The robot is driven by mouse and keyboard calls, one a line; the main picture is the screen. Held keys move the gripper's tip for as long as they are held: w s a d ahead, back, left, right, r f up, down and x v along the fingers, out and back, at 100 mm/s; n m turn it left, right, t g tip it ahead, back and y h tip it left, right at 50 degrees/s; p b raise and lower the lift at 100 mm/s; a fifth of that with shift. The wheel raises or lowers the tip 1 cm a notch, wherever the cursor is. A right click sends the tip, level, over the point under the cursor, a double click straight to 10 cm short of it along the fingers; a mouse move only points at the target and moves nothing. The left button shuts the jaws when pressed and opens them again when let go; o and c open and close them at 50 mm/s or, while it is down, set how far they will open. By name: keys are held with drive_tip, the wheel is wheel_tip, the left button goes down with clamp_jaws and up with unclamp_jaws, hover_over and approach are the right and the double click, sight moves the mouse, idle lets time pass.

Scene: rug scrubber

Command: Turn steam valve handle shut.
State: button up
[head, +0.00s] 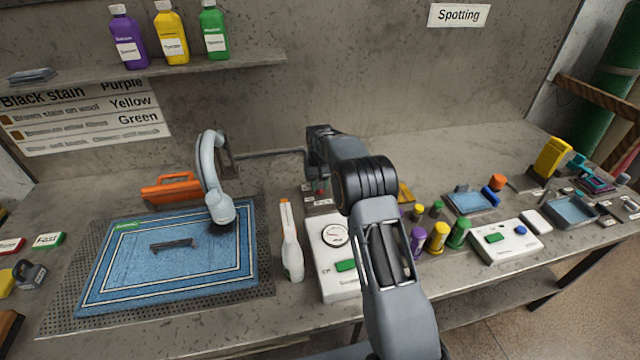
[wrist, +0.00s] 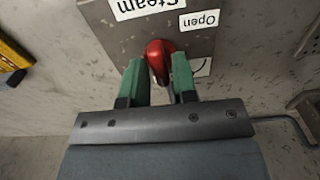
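The steam valve handle is a small red lever (wrist: 160,55) in front of a grey plate (wrist: 220,45) marked "Steam" and "Open", upside down in the wrist view. My gripper (wrist: 161,75) has one green finger on each side of the handle, with its tips close to it. I cannot tell whether both fingers press on it. In the head view my gripper (head: 320,178) is low behind the white gauge box, and a bit of red shows there. My arm hides much of that spot.
A white gauge box (head: 345,283) and a white spray bottle (head: 291,245) stand in front of the valve. A grey hose head (head: 221,210) rests over a blue rug (head: 120,265) at left. Small coloured bottles (head: 438,237) stand close right of my arm.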

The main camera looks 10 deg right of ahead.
drive_tip(key=shift+o, duration=1.2)
drive_tip(key=shift+r, duration=0.1)
wheel_tip(320, 180, up, 14)
drive_tip(key=shift+f, duration=0.2)
drive_tip(key=f, duration=0.2)
drive_tip(key=s+f, duration=0.1)
drive_tip(key=f, duration=0.1)
drive_tip(key=shift+s+f, duration=0.1)
drive_tip(key=shift+f, duration=0.25)
drive_tip(key=s+r+t, duration=0.2)
drive_tip(key=s+r, duration=0.1)
drive_tip(key=s, duration=1.3)
drive_tip(key=s+r+t, duration=0.2)
drive_tip(key=s+r, duration=0.1)
drive_tip(key=s, duration=1.4)
drive_tip(key=shift+s, duration=0.25)
